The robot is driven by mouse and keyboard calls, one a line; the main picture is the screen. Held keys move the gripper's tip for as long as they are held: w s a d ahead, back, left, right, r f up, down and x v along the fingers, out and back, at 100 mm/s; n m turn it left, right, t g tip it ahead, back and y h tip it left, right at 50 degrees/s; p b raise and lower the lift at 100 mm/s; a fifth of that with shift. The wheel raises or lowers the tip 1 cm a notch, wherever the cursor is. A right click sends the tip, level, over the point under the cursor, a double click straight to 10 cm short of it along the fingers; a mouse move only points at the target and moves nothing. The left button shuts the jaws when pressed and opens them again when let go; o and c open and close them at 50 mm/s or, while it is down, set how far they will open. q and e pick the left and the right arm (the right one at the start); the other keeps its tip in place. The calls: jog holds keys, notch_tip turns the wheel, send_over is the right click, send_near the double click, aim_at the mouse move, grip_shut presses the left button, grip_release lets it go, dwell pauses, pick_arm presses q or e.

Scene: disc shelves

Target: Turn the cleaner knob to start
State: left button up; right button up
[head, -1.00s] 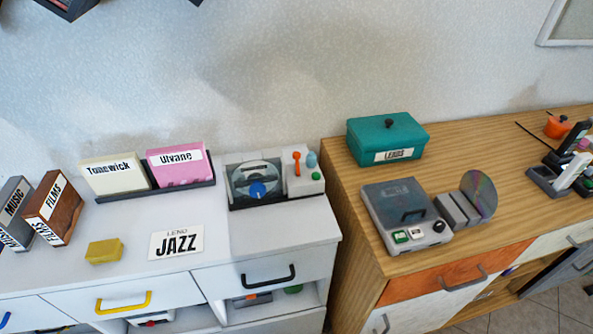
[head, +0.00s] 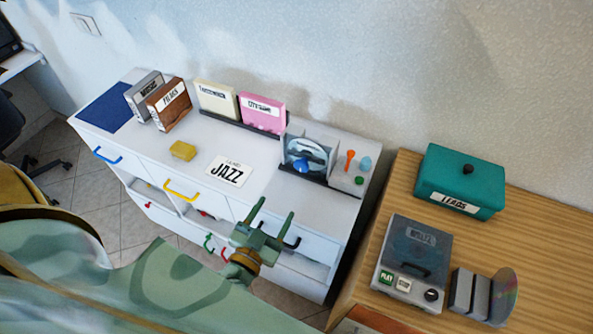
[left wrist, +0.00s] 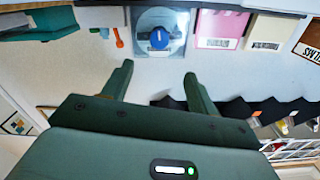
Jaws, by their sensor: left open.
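The disc cleaner (head: 307,154) stands at the back right of the white cabinet, a clear disc in a grey stand with a round blue knob (head: 301,166) on its front. In the left wrist view the blue knob (left wrist: 160,38) shows on the disc face, ahead of and between my fingertips. My left gripper (head: 273,207) is open and empty, in front of the cabinet's right part, apart from the knob. It also shows in the left wrist view (left wrist: 158,70). My right gripper is not in view.
An orange-topped tool (head: 350,158) stands right of the cleaner. The pink Ulvane case (head: 262,112) is to its left, and the JAZZ card (head: 229,171) lies in front. A wooden cabinet (head: 395,190) with a teal box (head: 459,182) stands at right. The white top before the cleaner is clear.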

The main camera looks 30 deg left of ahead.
aim_at(300, 167)
pick_arm(q)
jog(key=w, duration=0.8)
jog(key=w+b, duration=0.1)
jog(key=w, duration=0.4)
jog(key=shift+a, duration=0.35)
jog(key=c, duration=1)
